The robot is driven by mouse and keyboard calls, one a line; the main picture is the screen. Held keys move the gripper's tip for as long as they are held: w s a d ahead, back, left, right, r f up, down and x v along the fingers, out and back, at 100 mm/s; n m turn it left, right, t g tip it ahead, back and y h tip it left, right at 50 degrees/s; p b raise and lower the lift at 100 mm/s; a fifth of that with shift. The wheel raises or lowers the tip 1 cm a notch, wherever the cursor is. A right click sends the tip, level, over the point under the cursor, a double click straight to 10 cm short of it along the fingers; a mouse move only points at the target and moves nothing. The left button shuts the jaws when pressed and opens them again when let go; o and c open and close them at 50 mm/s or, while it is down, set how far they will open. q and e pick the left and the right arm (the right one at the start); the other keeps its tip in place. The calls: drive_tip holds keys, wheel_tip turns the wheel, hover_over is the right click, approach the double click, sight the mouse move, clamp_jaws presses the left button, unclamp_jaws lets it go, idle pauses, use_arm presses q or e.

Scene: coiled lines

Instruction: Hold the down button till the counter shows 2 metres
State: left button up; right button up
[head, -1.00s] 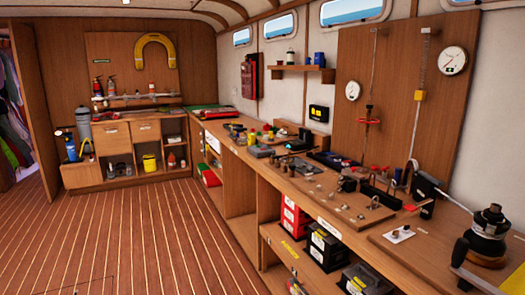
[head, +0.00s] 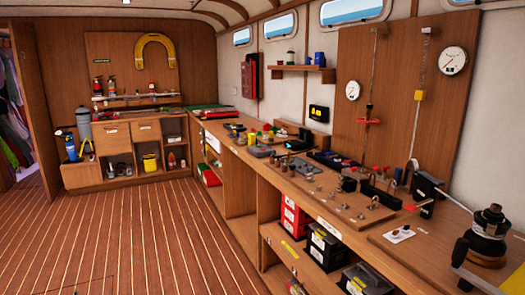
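A small white plate with dark knobs or buttons (head: 400,235) lies on the bench at the front right, beside a black winch-like drum (head: 488,236). I cannot read any marking on it, so I cannot tell which button is down. A black box with a small yellow display (head: 319,113) is on the back wall above the bench. It may be the counter, but its figures are too small to read. Neither of my grippers is in view.
A long wooden bench (head: 300,190) runs along the right wall, crowded with small fittings and tools. Two round white gauges, one of them larger (head: 453,61), hang on an upright wooden board (head: 395,100). Black and red boxes stand below. The plank floor (head: 150,235) at left is clear.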

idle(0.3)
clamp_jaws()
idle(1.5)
